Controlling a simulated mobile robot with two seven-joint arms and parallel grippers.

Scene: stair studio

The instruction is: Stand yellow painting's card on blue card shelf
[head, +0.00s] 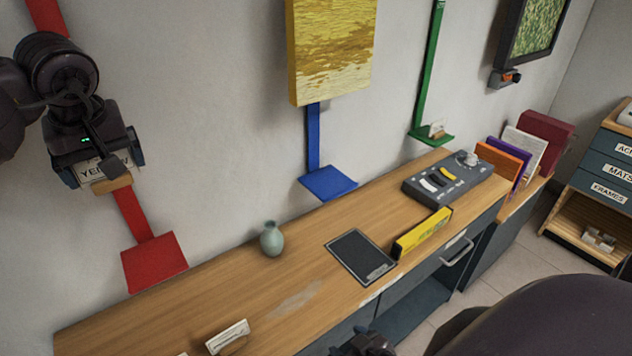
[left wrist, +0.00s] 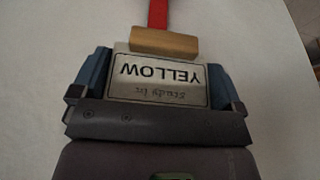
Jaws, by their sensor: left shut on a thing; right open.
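The yellow painting's card (head: 98,170) is white, reads "YELLOW" and has a small wooden base. My left gripper (head: 106,174) is shut on it, in the air at the upper left, in front of the wall by the red strip. In the left wrist view the card (left wrist: 160,75) sits between the two blue fingers, its print upside down and its wooden base (left wrist: 164,43) beyond the fingertips. The blue card shelf (head: 328,183) is empty, below the yellow painting (head: 332,50) and right of the left gripper. My right gripper (head: 366,346) is open, partly cut off at the bottom edge.
A red shelf (head: 154,263) is empty; a green shelf (head: 432,135) holds a small card. The wooden desk (head: 290,285) carries a vase (head: 271,239), a dark tablet (head: 360,257), a yellow block (head: 423,234), a grey control box (head: 447,181) and another card (head: 228,336).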

